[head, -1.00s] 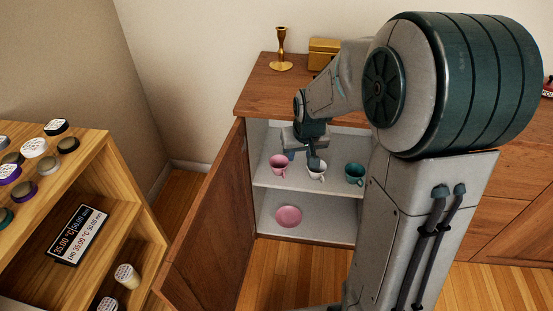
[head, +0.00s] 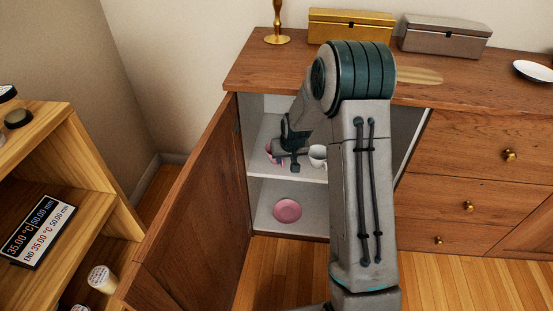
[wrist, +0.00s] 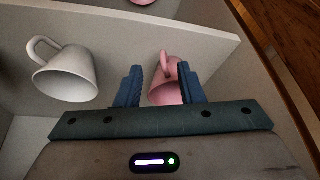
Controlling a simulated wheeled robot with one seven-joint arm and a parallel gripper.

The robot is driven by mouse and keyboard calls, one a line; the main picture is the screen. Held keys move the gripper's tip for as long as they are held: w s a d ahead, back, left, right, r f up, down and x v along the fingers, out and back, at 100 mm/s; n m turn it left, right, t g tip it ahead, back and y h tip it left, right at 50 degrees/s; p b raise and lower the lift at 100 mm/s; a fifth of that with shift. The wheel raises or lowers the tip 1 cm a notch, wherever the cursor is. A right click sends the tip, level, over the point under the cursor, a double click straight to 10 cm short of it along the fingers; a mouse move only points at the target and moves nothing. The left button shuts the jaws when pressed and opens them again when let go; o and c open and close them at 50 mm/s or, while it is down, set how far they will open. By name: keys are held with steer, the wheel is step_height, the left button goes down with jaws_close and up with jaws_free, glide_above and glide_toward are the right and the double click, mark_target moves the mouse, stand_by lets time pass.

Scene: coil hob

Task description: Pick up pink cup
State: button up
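The pink cup (head: 268,151) stands on the upper shelf of the open cabinet, mostly hidden behind my gripper (head: 287,160) in the head view. In the wrist view, the pink cup (wrist: 163,91) shows between the two blue fingers of my gripper (wrist: 160,68). The fingers are apart, with a gap between the left finger and the cup. The right finger overlaps the cup's right side; I cannot tell whether it touches. The cup's handle points up in that view.
A white cup (head: 317,155) stands close to the right of the pink cup; it also shows in the wrist view (wrist: 67,76). A pink plate (head: 287,210) lies on the lower shelf. The open cabinet door (head: 190,205) stands on the left.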

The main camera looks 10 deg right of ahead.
mark_target(283, 163)
steer(key=x, duration=0.2)
steer(key=b+x, duration=0.2)
steer(key=x, duration=0.1)
steer(key=shift+a+f, duration=0.3)
steer(key=shift+r, duration=0.1)
jaws_close()
